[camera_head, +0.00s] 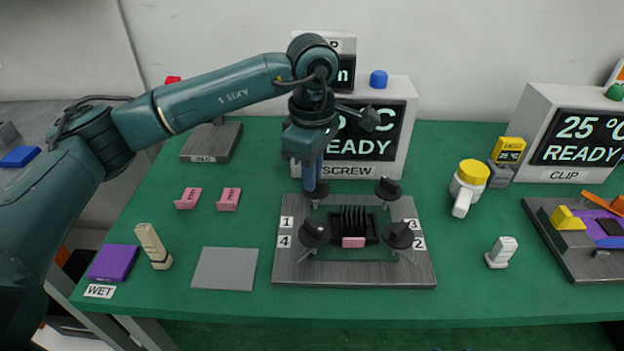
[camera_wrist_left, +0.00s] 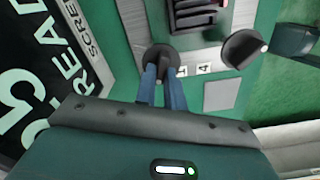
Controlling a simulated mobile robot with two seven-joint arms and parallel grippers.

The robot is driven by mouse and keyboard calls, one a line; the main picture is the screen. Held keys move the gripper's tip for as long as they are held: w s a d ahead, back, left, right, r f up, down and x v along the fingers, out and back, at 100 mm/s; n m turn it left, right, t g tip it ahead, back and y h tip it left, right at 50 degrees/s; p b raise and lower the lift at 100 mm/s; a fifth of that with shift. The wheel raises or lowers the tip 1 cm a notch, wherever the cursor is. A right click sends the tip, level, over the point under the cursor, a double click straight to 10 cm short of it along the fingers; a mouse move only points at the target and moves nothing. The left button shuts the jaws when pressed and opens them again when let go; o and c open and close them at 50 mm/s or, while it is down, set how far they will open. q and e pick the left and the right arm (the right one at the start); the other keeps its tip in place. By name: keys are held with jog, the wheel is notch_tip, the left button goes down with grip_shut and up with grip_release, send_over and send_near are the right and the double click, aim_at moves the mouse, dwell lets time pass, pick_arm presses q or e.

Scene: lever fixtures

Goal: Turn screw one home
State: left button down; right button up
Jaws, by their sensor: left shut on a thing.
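Screw one is a black knob (camera_head: 318,192) at the back left of the grey fixture plate (camera_head: 355,275), beside the label 1. My left gripper (camera_head: 309,183) points down over it, with its blue fingers shut on the knob's grip and partly hiding it. In the left wrist view the round knob (camera_wrist_left: 161,56) lies at the tips of the two blue fingers (camera_wrist_left: 163,76). Three other black knobs stand on the plate: back right (camera_head: 388,189), front right (camera_head: 399,236) and front left (camera_head: 314,234). A black finned block (camera_head: 352,222) sits between them. My right gripper is out of view.
The SCREW display (camera_head: 395,120) reading READY stands close behind the plate. A yellow-capped white jar (camera_head: 468,183) stands right. Green table is clear around the plate.

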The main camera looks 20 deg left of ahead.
pick_arm(q)
jog(key=m+b, duration=0.1)
jog(key=m, duration=0.2)
jog(key=shift+w+m, duration=0.15)
jog(key=shift+m, duration=0.25)
jog(key=m+b, duration=0.1)
jog(key=m, duration=0.3)
jog(key=shift+w+d+m+b, duration=0.1)
jog(key=shift+d+m+b, duration=0.05)
jog(key=shift+m+b, duration=0.2)
jog(key=m, duration=0.3)
jog(key=shift+d+m+b, duration=0.1)
jog(key=shift+m+b, duration=0.15)
jog(key=shift+b, duration=0.1)
jog(key=shift+m, duration=0.9)
jog(key=m, duration=0.2)
jog(key=shift+d+m, duration=0.15)
jog(key=shift+m, duration=0.15)
jog(key=m, duration=0.3)
jog(key=shift+b, duration=0.4)
jog(key=shift+d+m, duration=0.15)
jog(key=shift+m, duration=1.15)
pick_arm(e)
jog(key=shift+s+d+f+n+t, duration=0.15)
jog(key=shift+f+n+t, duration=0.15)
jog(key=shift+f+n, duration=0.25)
